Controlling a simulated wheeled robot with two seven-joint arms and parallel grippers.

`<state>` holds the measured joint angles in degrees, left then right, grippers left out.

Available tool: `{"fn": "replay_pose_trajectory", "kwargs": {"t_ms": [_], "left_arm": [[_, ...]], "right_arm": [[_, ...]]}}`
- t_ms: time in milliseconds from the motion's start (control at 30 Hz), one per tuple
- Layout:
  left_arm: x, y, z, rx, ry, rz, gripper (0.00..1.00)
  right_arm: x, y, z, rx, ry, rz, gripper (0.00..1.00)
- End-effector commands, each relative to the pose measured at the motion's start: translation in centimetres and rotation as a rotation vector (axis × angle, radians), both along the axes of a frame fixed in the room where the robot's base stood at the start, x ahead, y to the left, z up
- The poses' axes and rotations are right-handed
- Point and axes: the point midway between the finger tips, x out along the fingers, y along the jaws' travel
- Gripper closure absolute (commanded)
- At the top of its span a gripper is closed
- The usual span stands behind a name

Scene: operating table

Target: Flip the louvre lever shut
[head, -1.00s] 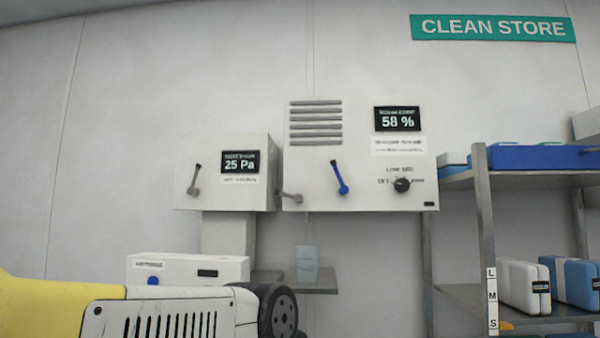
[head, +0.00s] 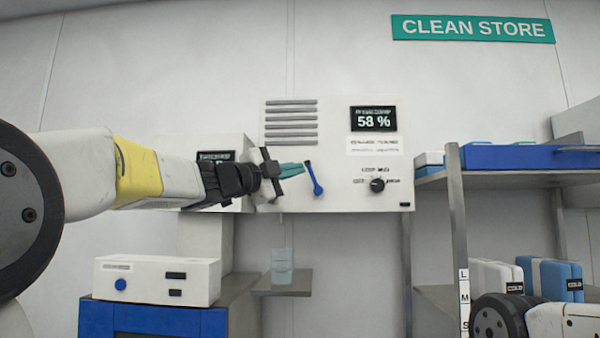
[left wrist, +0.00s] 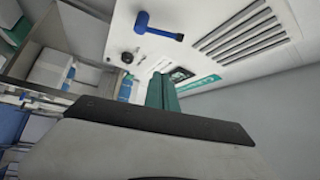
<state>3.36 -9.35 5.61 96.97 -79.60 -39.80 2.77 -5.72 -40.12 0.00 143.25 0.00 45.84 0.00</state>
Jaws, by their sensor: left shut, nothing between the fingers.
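The blue louvre lever (head: 314,178) is on the front of the white louvre panel (head: 340,190), below its grey slats (head: 291,120). Its thick end is at the bottom and its thin end points up, leaning a little left. My left gripper (head: 295,170) is shut and empty, with its teal fingers just left of the lever's upper part. In the head view I cannot tell whether they touch it. In the left wrist view the lever (left wrist: 160,29) stands clear above the teal fingers (left wrist: 161,92). My right gripper is out of view.
A black knob (head: 377,185) and a 58 % display (head: 373,119) are on the same panel. My left arm partly hides a smaller box (head: 232,147) to the left. Below are a cup (head: 282,266) on a small shelf and a white device (head: 157,280). Shelving (head: 455,220) stands at right.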

Motion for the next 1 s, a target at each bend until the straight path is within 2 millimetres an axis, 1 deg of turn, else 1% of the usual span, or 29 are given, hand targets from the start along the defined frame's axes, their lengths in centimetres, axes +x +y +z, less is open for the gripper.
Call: {"fn": "replay_pose_trajectory", "kwargs": {"t_ms": [400,500,700,1000], "left_arm": [[6.5,-5.5,2.0,-0.004,0.002,-0.001,1.0],[7.9,-4.3,1.6,-0.004,0.004,0.006,1.0],[9.4,-3.4,1.3,-0.004,0.003,0.003,1.0],[9.6,-3.2,1.2,-0.004,0.003,0.003,1.0]], "right_arm": [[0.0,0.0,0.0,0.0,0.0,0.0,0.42],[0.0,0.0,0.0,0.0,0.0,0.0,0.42],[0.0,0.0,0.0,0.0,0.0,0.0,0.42],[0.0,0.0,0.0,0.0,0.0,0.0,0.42]]}}
